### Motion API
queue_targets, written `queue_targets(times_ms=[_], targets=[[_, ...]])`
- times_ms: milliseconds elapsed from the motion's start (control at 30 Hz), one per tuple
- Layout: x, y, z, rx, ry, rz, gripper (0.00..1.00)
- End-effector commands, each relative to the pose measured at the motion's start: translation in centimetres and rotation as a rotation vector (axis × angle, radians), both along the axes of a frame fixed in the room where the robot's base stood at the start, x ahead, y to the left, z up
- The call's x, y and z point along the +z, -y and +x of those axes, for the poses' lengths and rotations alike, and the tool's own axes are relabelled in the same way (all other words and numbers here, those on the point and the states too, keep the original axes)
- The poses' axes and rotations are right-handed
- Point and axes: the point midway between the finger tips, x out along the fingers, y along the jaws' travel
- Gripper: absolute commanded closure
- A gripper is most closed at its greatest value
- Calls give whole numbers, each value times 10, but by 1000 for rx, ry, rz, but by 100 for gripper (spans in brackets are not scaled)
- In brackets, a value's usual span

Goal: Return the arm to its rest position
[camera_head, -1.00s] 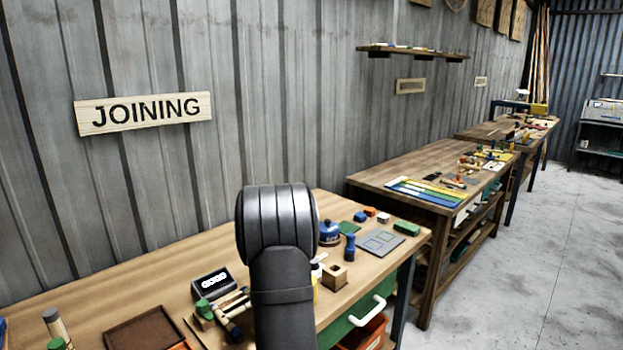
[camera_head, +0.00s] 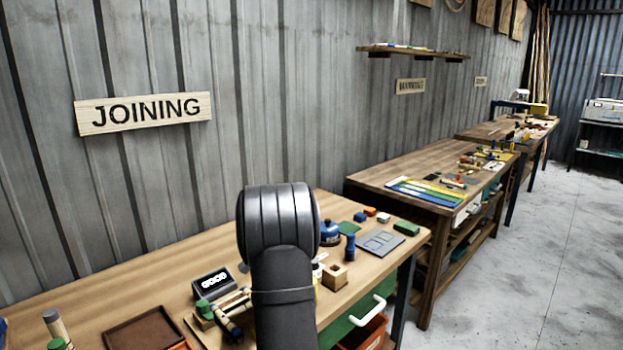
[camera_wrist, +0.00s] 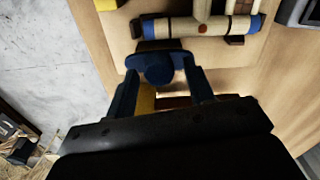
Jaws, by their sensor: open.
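My arm rises in front of the bench in the head view, where my gripper is hidden. In the wrist view my gripper (camera_wrist: 160,84) is open, its two dark blue fingers apart. A round blue knob-like thing (camera_wrist: 158,66) with a flat rim shows at the fingertips; I cannot tell whether they touch it. Just beyond lies a tan rod with blue ends (camera_wrist: 205,27) on a pale board.
The joining bench (camera_head: 130,275) holds a dark display box (camera_head: 212,282), a brown tray (camera_head: 140,328), a wooden block (camera_head: 335,277), a blue peg (camera_head: 349,247) and a grey plate (camera_head: 380,242). The wall stands behind the bench. Open floor (camera_head: 545,250) lies to the right.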

Motion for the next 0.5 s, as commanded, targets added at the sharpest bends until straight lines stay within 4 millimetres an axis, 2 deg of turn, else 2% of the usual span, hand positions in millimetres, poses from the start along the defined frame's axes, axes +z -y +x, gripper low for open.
queue_targets(times_ms=[500], targets=[[0,1,-1,-403,0,0,51]])
